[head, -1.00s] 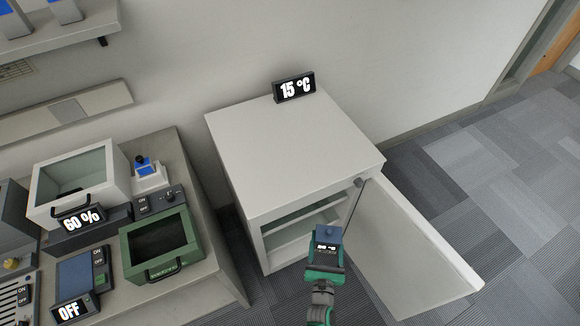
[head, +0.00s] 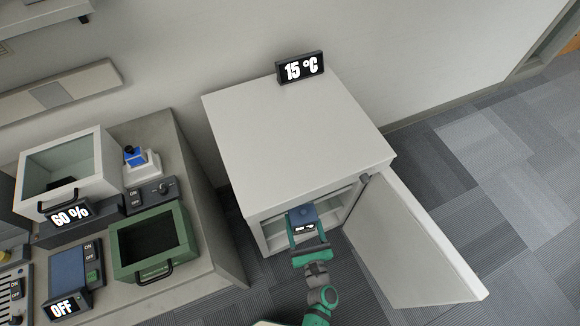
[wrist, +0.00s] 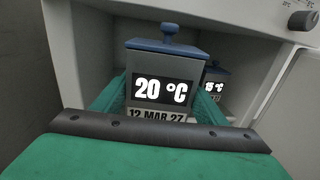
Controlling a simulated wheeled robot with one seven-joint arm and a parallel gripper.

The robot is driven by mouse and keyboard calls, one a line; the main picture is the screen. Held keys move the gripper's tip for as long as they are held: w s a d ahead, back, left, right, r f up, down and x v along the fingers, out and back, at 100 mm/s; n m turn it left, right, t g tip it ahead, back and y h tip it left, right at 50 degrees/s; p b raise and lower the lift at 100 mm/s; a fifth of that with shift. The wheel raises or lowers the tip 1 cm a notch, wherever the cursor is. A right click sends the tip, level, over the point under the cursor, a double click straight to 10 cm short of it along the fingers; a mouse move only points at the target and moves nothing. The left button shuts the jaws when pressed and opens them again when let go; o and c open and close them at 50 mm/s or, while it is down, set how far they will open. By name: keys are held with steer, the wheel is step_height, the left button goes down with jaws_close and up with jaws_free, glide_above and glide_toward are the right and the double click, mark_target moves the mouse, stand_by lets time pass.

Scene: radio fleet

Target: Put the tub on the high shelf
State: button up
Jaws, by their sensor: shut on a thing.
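The tub (wrist: 165,62) is a grey box with a blue knobbed lid, labelled "20 °C" and "12 MAR 27" in the wrist view. My gripper (wrist: 157,100) is shut on it, with a green finger on each side. In the head view the tub (head: 302,214) is upright at the front opening of the white cabinet (head: 290,130), and my gripper (head: 307,232) holds it from the front. The cabinet's inner shelf (head: 275,228) shows only partly; I cannot tell whether the tub touches it.
A second grey tub (wrist: 212,86) with a "15 °C" label stands inside, behind and right of the held one. The cabinet door (head: 415,245) hangs open at the right. A "15 °C" display (head: 301,67) is on top. A bench with a green box (head: 150,240) stands left.

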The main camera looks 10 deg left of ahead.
steer(key=s+a+n+g+y, duration=0.2)
steer(key=s+a+y, duration=0.1)
steer(key=s, duration=0.1)
steer(key=r+x, duration=0.1)
steer(key=x, duration=1.8)
steer(key=shift+w+a+f, duration=0.1)
steer(key=shift+f, duration=1.4)
steer(key=shift+a+f, duration=0.15)
steer(key=shift+f, duration=1.35)
steer(key=shift+w+a+f, duration=0.15)
steer(key=shift+f, duration=0.5)
steer(key=shift+f, duration=0.1)
steer(key=o, duration=1.3)
steer(key=shift+f, duration=0.1)
